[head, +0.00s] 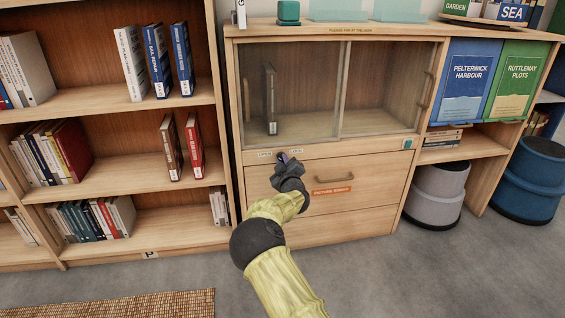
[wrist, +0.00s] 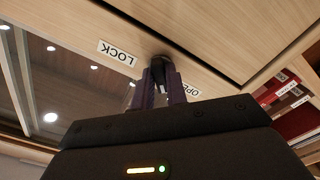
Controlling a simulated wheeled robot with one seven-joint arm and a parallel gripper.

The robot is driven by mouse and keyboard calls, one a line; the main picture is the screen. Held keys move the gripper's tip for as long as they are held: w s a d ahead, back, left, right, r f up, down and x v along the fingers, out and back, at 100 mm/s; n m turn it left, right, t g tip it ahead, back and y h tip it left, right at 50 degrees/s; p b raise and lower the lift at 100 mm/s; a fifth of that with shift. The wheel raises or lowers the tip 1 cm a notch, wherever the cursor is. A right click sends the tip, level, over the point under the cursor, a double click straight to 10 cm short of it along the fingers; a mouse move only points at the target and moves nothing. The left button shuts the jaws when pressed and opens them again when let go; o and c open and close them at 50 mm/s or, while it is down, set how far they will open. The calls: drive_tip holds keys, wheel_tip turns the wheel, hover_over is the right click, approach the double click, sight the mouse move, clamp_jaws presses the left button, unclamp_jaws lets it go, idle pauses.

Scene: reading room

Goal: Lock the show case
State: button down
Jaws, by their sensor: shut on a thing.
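The show case (head: 388,142) is the glass-fronted upper part of a wooden cabinet. Its two glass panes cover the front and meet near the middle. A book (head: 271,100) stands inside at the left. Below the glass are a LOCK label (head: 296,151) and an OPEN label (head: 265,154). In the wrist view, which is turned over, the LOCK label (wrist: 117,52) and a partly hidden OPEN label (wrist: 192,90) flank a dark lock knob (wrist: 160,64). My gripper (wrist: 166,80) is shut on this knob. In the head view my gripper (head: 283,157) hides the knob; its turn is unclear.
Drawers (head: 345,168) with an orange label lie below the case. An open bookshelf (head: 120,188) stands close at the left. A grey stool (head: 437,195) and a blue stool (head: 530,180) stand at the right. The grey floor (head: 400,275) in front is clear.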

drive_tip(key=m+p, duration=0.7)
drive_tip(key=m, duration=0.5)
drive_tip(key=shift+m+p, duration=0.3)
drive_tip(key=shift+m, duration=0.1)
drive_tip(key=m, duration=0.4)
drive_tip(key=shift+f+m+p, duration=0.1)
drive_tip(key=shift+m+p, duration=0.25)
drive_tip(key=shift+m, duration=0.05)
drive_tip(key=shift+a, duration=0.1)
drive_tip(key=c, duration=1.5)
unclamp_jaws()
drive_tip(key=shift+o, duration=0.2)
